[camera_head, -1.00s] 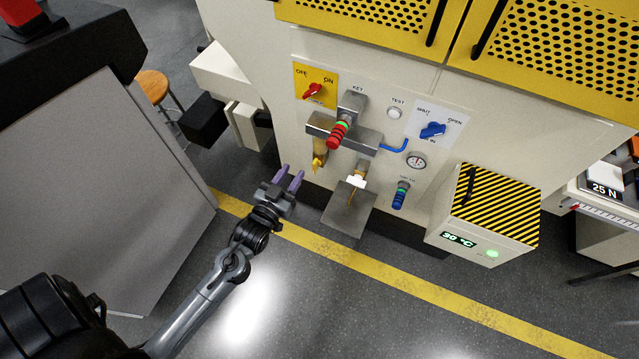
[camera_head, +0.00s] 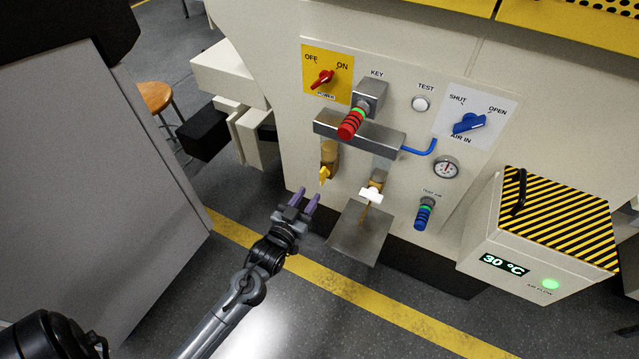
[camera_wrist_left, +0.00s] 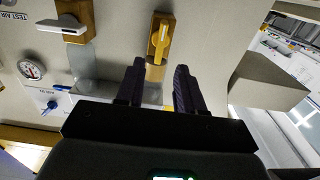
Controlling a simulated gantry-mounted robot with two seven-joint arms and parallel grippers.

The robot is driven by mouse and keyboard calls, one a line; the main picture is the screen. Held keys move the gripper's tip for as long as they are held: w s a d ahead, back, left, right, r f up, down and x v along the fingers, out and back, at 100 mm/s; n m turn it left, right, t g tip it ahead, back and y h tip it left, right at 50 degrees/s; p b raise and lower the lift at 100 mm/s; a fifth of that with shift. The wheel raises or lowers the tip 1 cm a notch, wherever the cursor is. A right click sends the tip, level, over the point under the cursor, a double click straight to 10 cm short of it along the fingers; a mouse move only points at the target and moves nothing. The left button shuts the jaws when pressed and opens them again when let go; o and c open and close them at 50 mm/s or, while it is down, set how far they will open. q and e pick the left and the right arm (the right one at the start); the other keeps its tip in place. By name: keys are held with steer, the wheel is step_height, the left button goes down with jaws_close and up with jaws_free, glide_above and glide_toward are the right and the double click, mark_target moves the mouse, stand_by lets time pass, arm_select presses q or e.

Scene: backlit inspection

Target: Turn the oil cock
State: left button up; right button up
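Two brass cocks are on the machine's front panel. One has a yellow handle (camera_head: 324,175). The other has a white handle (camera_head: 371,195) and a thin spout above a grey metal plate (camera_head: 360,238). I see no label telling which is the oil cock. My left gripper (camera_head: 307,194) is open and empty, with its purple fingers pointing at the panel, below and left of the yellow handle. In the left wrist view the yellow handle (camera_wrist_left: 161,38) lies ahead, between the finger directions and apart from them. The white handle (camera_wrist_left: 62,27) is off to the left. My right gripper is out of view.
A blue lever (camera_head: 469,123), a gauge (camera_head: 446,167) and a blue test-air knob (camera_head: 424,213) are to the right. A striped box (camera_head: 540,220) protrudes further right. Open floor lies in front.

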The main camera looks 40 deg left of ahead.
mark_target(320, 179)
arm_select(q)
steer(key=b+x, duration=0.3)
steer(key=x, duration=0.3)
steer(key=shift+w+f, duration=0.15)
steer(key=shift+w, duration=0.1)
steer(key=shift+w+a, duration=0.2)
steer(key=shift+w, duration=0.4)
jaws_close()
